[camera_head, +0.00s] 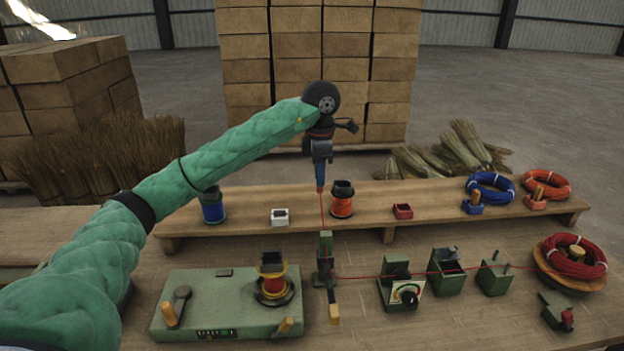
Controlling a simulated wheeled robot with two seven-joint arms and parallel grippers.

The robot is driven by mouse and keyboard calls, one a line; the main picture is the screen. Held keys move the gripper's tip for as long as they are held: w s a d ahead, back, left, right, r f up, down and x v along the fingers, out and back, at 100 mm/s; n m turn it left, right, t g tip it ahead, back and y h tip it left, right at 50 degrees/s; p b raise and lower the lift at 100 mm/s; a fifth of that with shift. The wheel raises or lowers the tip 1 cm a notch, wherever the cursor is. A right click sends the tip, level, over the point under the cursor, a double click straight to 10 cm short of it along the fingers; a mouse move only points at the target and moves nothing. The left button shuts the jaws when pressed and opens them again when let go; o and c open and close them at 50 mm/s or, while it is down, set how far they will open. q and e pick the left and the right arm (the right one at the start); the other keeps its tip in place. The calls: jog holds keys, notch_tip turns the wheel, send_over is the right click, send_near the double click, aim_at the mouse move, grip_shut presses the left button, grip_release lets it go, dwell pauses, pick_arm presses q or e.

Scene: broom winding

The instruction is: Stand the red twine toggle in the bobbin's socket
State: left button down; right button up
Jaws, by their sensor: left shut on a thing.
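My left gripper (320,182) hangs pointing down above the raised shelf, shut on the small red twine toggle (320,189), which is mostly hidden by the fingers. Red twine runs from it straight down to the green upright guide (325,258), then right to the red twine coil (576,257). The bobbin (273,286), with yellow on it and a dark square socket top (270,258), stands on the green winder box (214,291), below and left of my gripper and apart from it. My right gripper is out of view.
On the shelf (375,229) stand a blue spool (213,208), a white box (280,217), an orange spool (342,203), a red box (403,211) and blue (490,187) and orange (546,184) coils. A green dial unit (401,288) stands right of the guide. The winder has a crank (176,307).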

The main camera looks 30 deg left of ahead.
pick_arm(q)
jog(key=shift+r, duration=0.4)
jog(key=shift+d, duration=0.1)
jog(key=s+b, duration=0.4)
jog(key=s, duration=1.8)
jog(key=shift+a+b, duration=0.3)
jog(key=shift+b, duration=0.05)
jog(key=shift+s, duration=0.1)
jog(key=shift+a+f+b, duration=0.2)
jog(key=shift+f+b, duration=0.65)
jog(key=shift+b, duration=0.1)
jog(key=shift+a+f+b, duration=0.15)
jog(key=shift+f+b, duration=0.7)
jog(key=shift+b, duration=0.1)
jog(key=shift+f, duration=0.1)
